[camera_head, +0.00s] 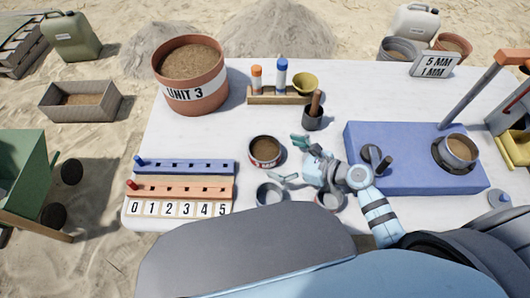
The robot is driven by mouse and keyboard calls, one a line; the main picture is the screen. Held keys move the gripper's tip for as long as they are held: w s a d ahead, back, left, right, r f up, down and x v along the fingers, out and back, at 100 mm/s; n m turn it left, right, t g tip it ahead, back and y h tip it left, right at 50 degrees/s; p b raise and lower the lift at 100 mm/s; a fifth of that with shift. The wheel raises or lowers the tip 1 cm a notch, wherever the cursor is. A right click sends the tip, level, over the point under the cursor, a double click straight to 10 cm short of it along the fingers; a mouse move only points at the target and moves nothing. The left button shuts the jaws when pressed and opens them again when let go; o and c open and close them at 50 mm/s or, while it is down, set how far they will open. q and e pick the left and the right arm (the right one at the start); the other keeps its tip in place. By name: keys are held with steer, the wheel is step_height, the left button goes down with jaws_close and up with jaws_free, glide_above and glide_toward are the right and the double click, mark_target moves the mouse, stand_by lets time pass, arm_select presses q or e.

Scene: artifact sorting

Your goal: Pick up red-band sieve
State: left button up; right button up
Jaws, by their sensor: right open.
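A small round sieve (265,152) filled with brown soil stands on the white table near its middle. A dark red band with pale marks shows low on its front side. My right gripper (292,160) is just to its right, fingers spread and pointing left towards it. The gripper looks open and empty; I cannot tell whether a fingertip touches the sieve. My left gripper is not in view.
A grey round sieve (270,194) stands in front; another round one (331,201) is partly hidden under my right arm. A blue base (410,174) lies right, a numbered peg board (182,189) left. The UNIT 3 bucket (191,82) and bottle rack (280,95) are behind.

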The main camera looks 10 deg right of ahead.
steer(key=b+x, duration=0.1)
steer(key=x, duration=0.6)
steer(key=shift+w+d+f, duration=0.1)
steer(key=shift+d, duration=0.1)
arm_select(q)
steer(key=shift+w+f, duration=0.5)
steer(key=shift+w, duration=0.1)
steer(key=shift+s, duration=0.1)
arm_select(e)
steer(key=c, duration=1.2)
steer(key=shift+c, duration=0.2)
step_height(320, 180, up, 11)
steer(key=p, duration=0.5)
arm_select(q)
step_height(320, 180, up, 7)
steer(key=p, duration=0.2)
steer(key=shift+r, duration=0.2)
arm_select(e)
step_height(320, 180, up, 9)
glide_above(251, 146)
steer(key=s+d, duration=0.3)
steer(key=d, duration=0.1)
steer(key=shift+a, duration=0.25)
